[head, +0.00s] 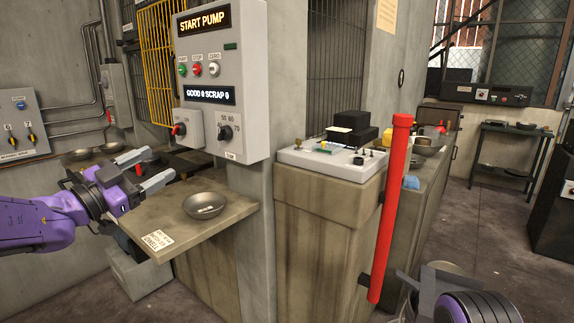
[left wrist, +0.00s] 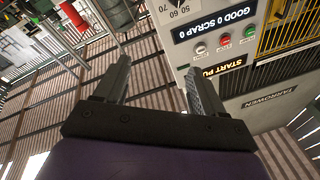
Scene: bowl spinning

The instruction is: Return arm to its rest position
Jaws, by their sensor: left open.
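My left gripper (head: 153,167) is open and empty. It is raised in front of the control panel, to the left of a dark bowl and apart from it. In the left wrist view its two fingers (left wrist: 157,80) stand wide apart with nothing between them. The dark bowl (head: 206,208) sits upright on the tan ledge (head: 180,236), with small light pieces inside. My right gripper (head: 428,287) shows only in part at the lower right; whether its jaws are open is unclear.
A grey control panel (head: 250,90) with buttons and knobs stands above the ledge; it also shows in the left wrist view (left wrist: 190,45). A red vertical pole (head: 388,215) stands right of a cabinet (head: 318,235). More bowls (head: 80,156) lie at the left.

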